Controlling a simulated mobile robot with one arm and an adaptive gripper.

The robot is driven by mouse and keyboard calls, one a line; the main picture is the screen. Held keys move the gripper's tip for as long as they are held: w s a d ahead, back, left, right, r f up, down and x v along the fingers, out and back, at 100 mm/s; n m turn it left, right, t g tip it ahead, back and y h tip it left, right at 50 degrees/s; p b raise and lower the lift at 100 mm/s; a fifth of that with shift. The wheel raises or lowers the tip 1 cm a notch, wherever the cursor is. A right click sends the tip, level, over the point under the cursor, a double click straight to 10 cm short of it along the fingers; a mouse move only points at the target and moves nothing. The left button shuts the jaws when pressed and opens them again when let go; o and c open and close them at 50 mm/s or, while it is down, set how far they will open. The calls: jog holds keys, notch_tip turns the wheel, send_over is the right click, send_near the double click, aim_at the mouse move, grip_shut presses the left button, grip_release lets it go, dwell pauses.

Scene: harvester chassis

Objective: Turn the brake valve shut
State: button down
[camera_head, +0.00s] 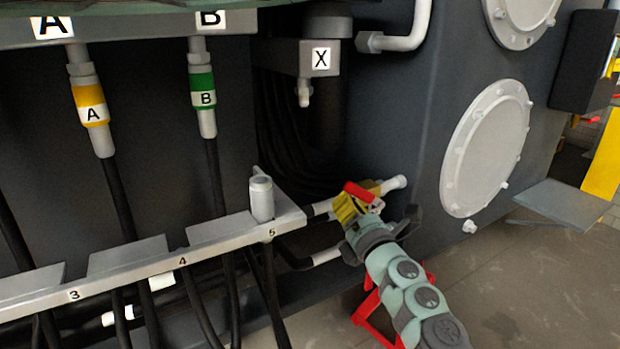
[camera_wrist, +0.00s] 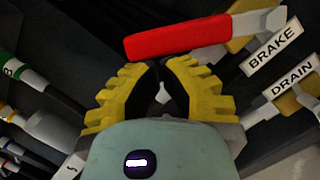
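The brake valve has a red lever handle (camera_wrist: 178,37) at the top of the wrist view, lying nearly level across the picture. Its pale metal shank runs right to a brassy valve body (camera_wrist: 240,38) beside a "BRAKE" label (camera_wrist: 272,50). My gripper (camera_wrist: 161,68) has yellow ribbed fingers with dark pads. The fingertips are drawn close together with nothing seen between them. They are just below the handle in the picture; whether they touch it I cannot tell. In the head view, the red handle (camera_head: 363,193) shows right by my gripper (camera_head: 352,203), which partly hides the valve.
A second valve labelled "DRAIN" (camera_wrist: 291,80) sits close to the brake valve. In the head view, a numbered hose bracket (camera_head: 130,262) and an upright grey cylinder (camera_head: 261,198) stand left of my gripper. A round bolted cover (camera_head: 487,148) is on the wall at right.

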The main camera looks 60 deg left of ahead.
aim_at(356, 185)
jog(key=r+m+p, duration=0.1)
jog(key=p, duration=0.1)
jog(key=w+r+m+p, duration=0.1)
jog(key=m+p, duration=0.1)
jog(key=r+m+h+p, duration=0.1)
jog(key=r+p, duration=0.1)
jog(key=shift+w+t, duration=0.3)
jog(key=shift+t, duration=0.1)
jog(key=shift+w+d+r+m+h+p, duration=0.1)
jog(key=shift+w+r+m+h+p, duration=0.2)
jog(key=shift+w+m+p, duration=0.8)
jog(key=shift+w+d+r+m+h+p, duration=0.1)
jog(key=shift+w+r+m+h+p, duration=0.25)
jog(key=shift+m+p, duration=1.4)
jog(key=shift+w+d+r+m+h+p, duration=0.15)
jog(key=shift+w+r+m+p, duration=0.5)
jog(key=shift+p, duration=1.65)
jog(key=shift+w+a+f, duration=0.1)
jog(key=shift+w+f, duration=0.1)
jog(key=shift+f, duration=0.1)
